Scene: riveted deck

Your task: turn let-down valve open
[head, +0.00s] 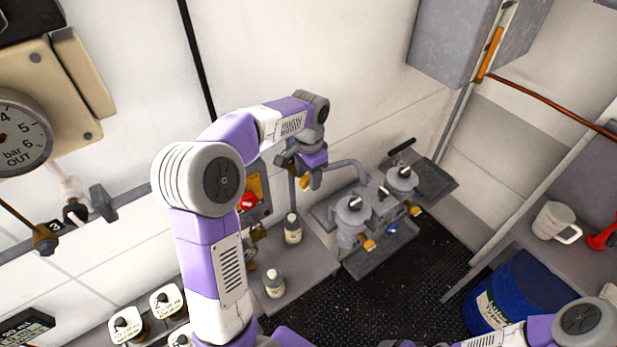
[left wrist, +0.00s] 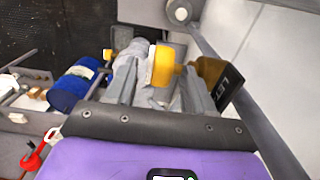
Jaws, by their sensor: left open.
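The let-down valve shows in the left wrist view as a yellow handle (left wrist: 162,66) with a brass body (left wrist: 209,70) and a black plate (left wrist: 231,86) reading "LET", partly cut off by its angle. My left gripper (left wrist: 158,82) is open, with the yellow handle between its grey fingers. I cannot tell whether either finger touches it. In the head view my left gripper (head: 309,179) is by the back wall, with a small yellow part (head: 304,183) at its fingers. The valve is mostly hidden there. My right arm enters at the lower right; its gripper is out of frame.
A grey bench bears two bottles (head: 293,229) (head: 274,284) below my left arm. Grey capped vessels (head: 353,212) stand right of the gripper. A red knob (head: 248,201) is on a wall panel. A blue drum (head: 515,296) and a white mug (head: 555,221) are at right.

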